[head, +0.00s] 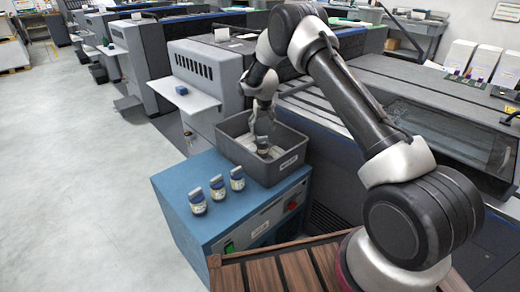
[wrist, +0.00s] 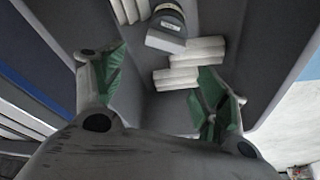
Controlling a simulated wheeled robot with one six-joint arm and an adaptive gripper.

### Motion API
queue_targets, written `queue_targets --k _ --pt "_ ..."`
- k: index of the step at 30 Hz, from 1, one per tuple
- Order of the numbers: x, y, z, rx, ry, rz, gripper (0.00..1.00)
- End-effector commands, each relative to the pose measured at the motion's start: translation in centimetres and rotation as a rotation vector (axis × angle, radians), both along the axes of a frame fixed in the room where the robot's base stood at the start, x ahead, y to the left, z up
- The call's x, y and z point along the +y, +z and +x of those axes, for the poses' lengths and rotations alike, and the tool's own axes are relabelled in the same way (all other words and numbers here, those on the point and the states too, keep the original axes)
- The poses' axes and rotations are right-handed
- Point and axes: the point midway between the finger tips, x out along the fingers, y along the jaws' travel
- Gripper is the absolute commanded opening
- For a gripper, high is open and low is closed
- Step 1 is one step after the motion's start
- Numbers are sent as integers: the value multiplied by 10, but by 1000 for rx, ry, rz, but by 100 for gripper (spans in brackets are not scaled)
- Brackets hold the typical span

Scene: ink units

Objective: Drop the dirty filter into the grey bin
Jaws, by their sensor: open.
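The grey bin (head: 240,161) stands on a blue cabinet, with a label on its front wall. My gripper (head: 262,128) points down into the bin. In the wrist view my gripper (wrist: 163,72) is open, its green-padded fingers spread with nothing between them. Inside the bin lie a grey-capped filter (wrist: 168,38) with a small label and several white pleated blocks (wrist: 188,77). The capped filter also shows in the head view (head: 263,146), below my fingers. It is apart from both fingers. I cannot tell from its look whether it is dirty.
Three similar capped filters (head: 217,188) stand upright in a row on the blue cabinet (head: 185,225), left of the bin. Grey press machines (head: 340,90) stand behind and to the right. The floor (head: 70,180) at left is clear. A slatted wooden surface (head: 290,270) is in front.

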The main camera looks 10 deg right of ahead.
Motion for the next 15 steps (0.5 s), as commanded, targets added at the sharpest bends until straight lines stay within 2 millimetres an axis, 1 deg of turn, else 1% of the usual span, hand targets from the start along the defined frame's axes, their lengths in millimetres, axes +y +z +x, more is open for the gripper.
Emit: queue_targets --k 4,7,11,15 --pt "0 3 -1 0 0 0 73" --pt "0 15 -3 -2 0 0 73" --pt "0 42 -10 -3 0 1 73" --pt "0 73 -19 -3 0 1 73"
